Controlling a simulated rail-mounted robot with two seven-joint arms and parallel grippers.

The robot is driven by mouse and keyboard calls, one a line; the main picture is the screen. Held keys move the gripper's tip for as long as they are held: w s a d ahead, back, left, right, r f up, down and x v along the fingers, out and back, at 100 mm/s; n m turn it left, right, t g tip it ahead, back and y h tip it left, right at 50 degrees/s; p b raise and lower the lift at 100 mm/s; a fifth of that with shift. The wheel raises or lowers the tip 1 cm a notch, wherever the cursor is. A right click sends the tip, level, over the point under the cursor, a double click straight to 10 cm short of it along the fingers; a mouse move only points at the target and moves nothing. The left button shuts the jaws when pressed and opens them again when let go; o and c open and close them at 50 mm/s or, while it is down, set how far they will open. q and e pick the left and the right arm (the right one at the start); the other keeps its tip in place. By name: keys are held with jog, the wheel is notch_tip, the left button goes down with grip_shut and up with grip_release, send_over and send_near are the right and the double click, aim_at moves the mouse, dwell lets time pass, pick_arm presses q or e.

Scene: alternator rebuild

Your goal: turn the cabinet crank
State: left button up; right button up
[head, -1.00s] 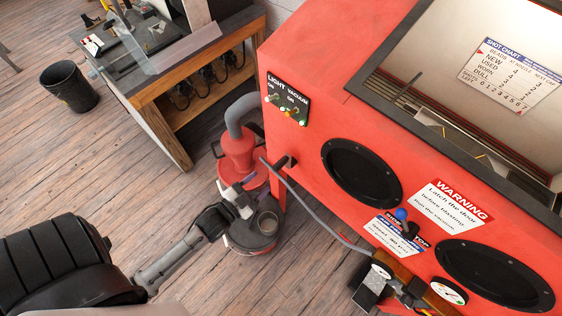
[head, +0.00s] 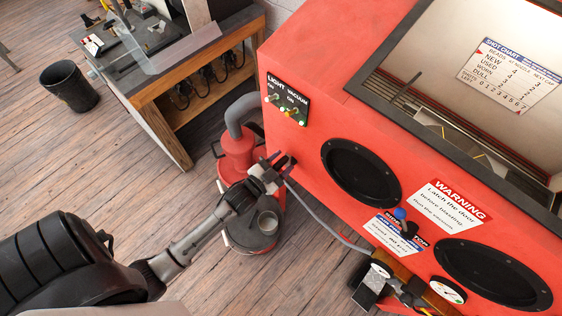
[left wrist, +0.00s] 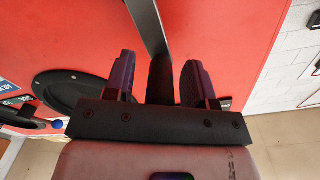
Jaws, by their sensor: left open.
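The red cabinet (head: 330,110) fills the right of the head view, and its crank is on the near left side of the front. In the left wrist view the crank (left wrist: 148,25) shows as a grey metal arm with a dark round grip (left wrist: 160,80). My left gripper (head: 277,162) is at the crank, which it mostly hides in the head view. In the left wrist view its open fingers (left wrist: 155,80) stand on either side of the grip, with gaps showing. My right gripper is not in view.
A red vacuum unit (head: 238,150) with a grey hose stands close beside my left gripper. Two black glove ports (head: 362,173), a blue-knobbed lever (head: 400,214) and gauges (head: 448,291) are on the front. A workbench (head: 165,85) and black bin (head: 70,87) stand further left.

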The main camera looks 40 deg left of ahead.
pick_arm(q)
grip_shut()
dwell(0.3)
